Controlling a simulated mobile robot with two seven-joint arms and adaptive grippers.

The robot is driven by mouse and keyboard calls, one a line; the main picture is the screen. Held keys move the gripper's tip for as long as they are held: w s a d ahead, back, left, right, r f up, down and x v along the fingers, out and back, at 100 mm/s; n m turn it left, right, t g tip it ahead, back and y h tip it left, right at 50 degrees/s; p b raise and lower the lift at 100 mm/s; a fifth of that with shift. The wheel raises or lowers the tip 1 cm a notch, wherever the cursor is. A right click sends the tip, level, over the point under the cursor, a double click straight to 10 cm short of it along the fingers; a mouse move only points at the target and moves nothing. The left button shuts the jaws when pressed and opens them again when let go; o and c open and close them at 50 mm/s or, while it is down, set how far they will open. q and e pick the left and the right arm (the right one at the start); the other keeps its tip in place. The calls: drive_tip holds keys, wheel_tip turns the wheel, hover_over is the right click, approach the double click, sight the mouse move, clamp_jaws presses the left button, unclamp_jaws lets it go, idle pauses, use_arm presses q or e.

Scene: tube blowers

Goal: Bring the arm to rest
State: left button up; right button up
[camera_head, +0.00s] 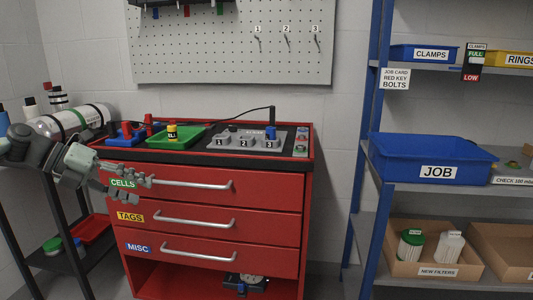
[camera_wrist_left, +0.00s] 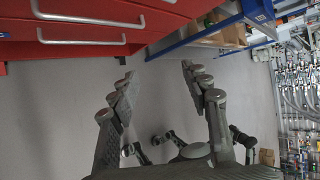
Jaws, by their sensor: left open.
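My left arm comes in from the left in the head view. Its gripper (camera_head: 136,187) is in front of the red tool cabinet's upper left drawer area, near the CELLS label (camera_head: 123,183). In the left wrist view the two fingers of the gripper (camera_wrist_left: 158,80) are spread apart with nothing between them. The grey floor shows through the gap. I cannot tell from the head view how far the fingers are from the drawer fronts. My right gripper is in neither view.
The red cabinet (camera_head: 214,234) has three shut drawers with bar handles; a green tray (camera_head: 177,141) and a numbered panel (camera_head: 243,142) are on top. A dark rack with a cylinder (camera_head: 75,121) stands left. Blue shelving with a JOB bin (camera_head: 435,158) stands right.

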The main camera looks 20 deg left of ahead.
use_arm(q)
drive_tip(key=w+d+f+n+t, duration=0.2)
drive_tip(key=w+f+n+t, duration=0.25)
drive_tip(key=f+n, duration=0.2)
drive_tip(key=s+f+n+y+p, duration=0.1)
drive_tip(key=s+f+n+y, duration=0.2)
drive_tip(key=f+n, duration=0.25)
drive_tip(key=s+f+n+t+y, duration=0.1)
drive_tip(key=s+f+n+y, duration=0.1)
drive_tip(key=f+n+y, duration=0.4)
drive_tip(key=s+f+n+y+p, duration=0.1)
drive_tip(key=s+f+n, duration=0.2)
drive_tip(key=f+n, duration=0.35)
drive_tip(key=s+d+f+n+g, duration=0.3)
drive_tip(key=s+d+f, duration=0.4)
drive_tip(key=s, duration=0.3)
drive_tip(key=s+d+f+n+g, duration=0.3)
drive_tip(key=s+d+f+g, duration=0.3)
drive_tip(key=s+d+f, duration=0.2)
drive_tip(key=shift+s+d+f+h, duration=0.2)
drive_tip(key=shift+s+f+h, duration=0.1)
drive_tip(key=shift+s+f, duration=0.55)
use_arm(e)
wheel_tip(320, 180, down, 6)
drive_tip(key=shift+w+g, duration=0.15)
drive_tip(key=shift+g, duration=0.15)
use_arm(q)
drive_tip(key=shift+g, duration=0.25)
